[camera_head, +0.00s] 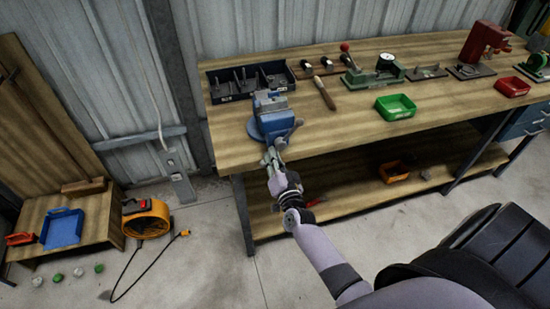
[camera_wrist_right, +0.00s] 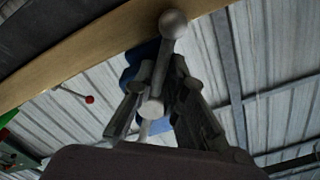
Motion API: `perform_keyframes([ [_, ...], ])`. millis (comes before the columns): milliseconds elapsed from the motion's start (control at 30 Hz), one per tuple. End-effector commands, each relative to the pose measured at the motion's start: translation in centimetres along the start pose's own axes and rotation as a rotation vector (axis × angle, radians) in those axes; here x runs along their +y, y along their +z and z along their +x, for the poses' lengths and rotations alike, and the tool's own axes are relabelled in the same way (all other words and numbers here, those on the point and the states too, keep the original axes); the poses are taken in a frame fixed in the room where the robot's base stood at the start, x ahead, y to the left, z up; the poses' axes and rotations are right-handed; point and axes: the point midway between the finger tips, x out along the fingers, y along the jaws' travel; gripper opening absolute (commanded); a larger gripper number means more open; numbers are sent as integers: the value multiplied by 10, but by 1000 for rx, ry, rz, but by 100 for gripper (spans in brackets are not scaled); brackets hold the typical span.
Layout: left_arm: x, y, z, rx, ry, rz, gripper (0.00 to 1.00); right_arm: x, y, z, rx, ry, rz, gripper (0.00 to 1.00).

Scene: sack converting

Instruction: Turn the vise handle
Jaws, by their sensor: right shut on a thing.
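The blue vise (camera_head: 272,114) is mounted at the left front corner of the wooden workbench. Its handle (camera_wrist_right: 173,25) shows in the right wrist view as a grey bar with a ball at its upper end. My right gripper (camera_head: 271,158) reaches up to the front of the vise from below. In the right wrist view my right gripper (camera_wrist_right: 158,100) has its fingers on both sides of the handle and is shut on it. The vise body is mostly hidden behind the fingers there. My left gripper is not in view.
The workbench (camera_head: 350,120) holds a black tray (camera_head: 247,83), a wooden-handled tool (camera_head: 324,93), a green bin (camera_head: 396,106) and a red bin (camera_head: 512,87). An orange bin (camera_head: 394,172) sits on the lower shelf.

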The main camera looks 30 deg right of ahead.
Motion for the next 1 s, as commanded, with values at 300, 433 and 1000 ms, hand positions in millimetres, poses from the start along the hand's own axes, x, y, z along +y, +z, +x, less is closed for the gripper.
perform_keyframes([
  [300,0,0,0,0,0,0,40,-11,-1,0,-1,1,261,0],
  [433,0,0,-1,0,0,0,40,-16,-3,0,0,1,386,0],
  [1000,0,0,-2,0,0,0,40,-34,-16,-1,-1,3,928,0],
])
